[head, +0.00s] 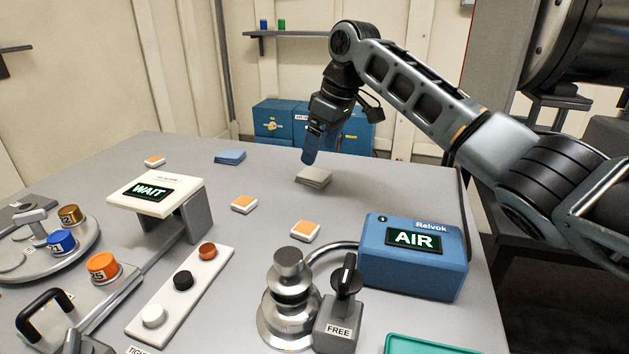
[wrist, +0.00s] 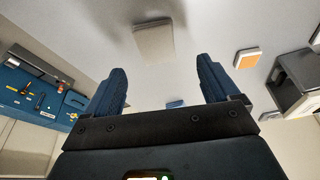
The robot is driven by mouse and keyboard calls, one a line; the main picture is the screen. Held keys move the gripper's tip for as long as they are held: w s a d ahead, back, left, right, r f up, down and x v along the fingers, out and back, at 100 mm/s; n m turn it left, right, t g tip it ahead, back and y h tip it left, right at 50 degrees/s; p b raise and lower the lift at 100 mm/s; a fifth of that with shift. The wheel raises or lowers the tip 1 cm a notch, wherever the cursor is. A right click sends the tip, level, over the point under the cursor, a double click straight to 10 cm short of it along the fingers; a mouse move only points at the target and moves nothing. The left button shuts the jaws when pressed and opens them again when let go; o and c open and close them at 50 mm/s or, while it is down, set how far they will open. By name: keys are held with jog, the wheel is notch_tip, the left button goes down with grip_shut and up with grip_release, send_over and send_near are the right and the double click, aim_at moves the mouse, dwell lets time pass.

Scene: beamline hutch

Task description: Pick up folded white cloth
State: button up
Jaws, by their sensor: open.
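The folded white cloth (head: 313,177) is a small pale stack of layers lying flat on the grey table, toward its far right part. In the wrist view the cloth (wrist: 154,42) shows beyond the fingertips, between their lines. My gripper (head: 310,150) is above the table, just over and slightly left of the cloth in the head view. In the wrist view both blue fingers of my gripper (wrist: 160,78) are spread apart with nothing between them. The gripper appears apart from the cloth.
A folded blue cloth (head: 230,156) lies left of the white one. Several orange-topped pads, one of them nearby (head: 244,204), lie on the table (head: 262,180). A blue box reading AIR (head: 412,262) and a WAIT sign stand (head: 158,192) rise nearer. Table around the white cloth is clear.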

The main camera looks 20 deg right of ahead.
aim_at(313, 173)
jog(key=x, duration=0.3)
jog(key=b+x, duration=0.1)
jog(key=x, duration=0.2)
jog(key=shift+w+d+f, duration=0.15)
jog(key=shift+w+f, duration=0.05)
jog(key=shift+f, duration=0.15)
jog(key=shift+c, duration=0.2)
jog(key=c, duration=1.1)
